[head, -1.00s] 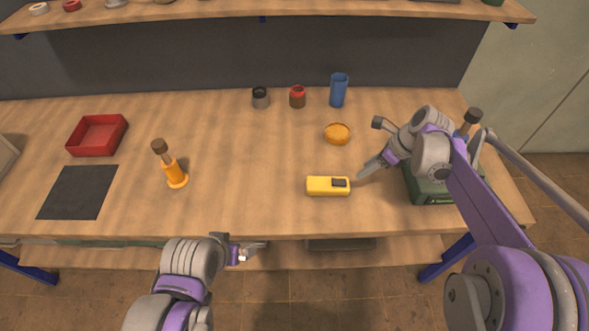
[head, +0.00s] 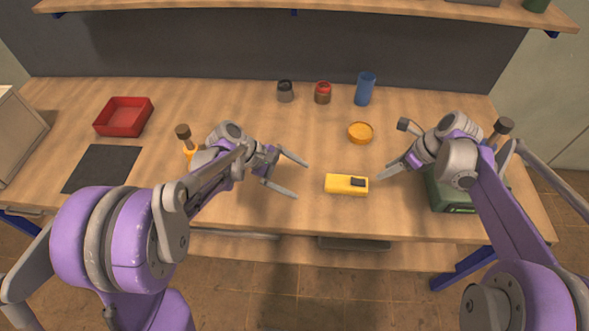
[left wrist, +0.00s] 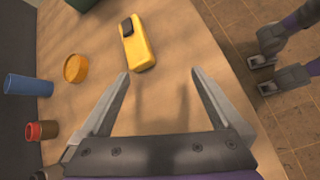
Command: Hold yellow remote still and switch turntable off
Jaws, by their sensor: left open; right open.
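The yellow remote (head: 340,185) lies flat on the workbench with a dark switch (head: 358,182) at its right end. It also shows in the left wrist view (left wrist: 140,48), beyond the fingertips. My left gripper (head: 302,179) is open and empty, over the bench to the left of the remote and pointing at it. In the left wrist view its spread fingers (left wrist: 160,73) are apart from the remote. My right gripper (head: 384,172) is open just right of the remote, not visibly touching it. I cannot make out a turntable for certain.
An orange round dish (head: 360,133), blue cup (head: 365,89), red-topped jar (head: 322,93) and dark jar (head: 285,91) stand behind. A red tray (head: 124,118) and black mat (head: 101,169) lie left. A green box (head: 455,198) is under my right arm. An orange-based tool (head: 186,145) is partly hidden.

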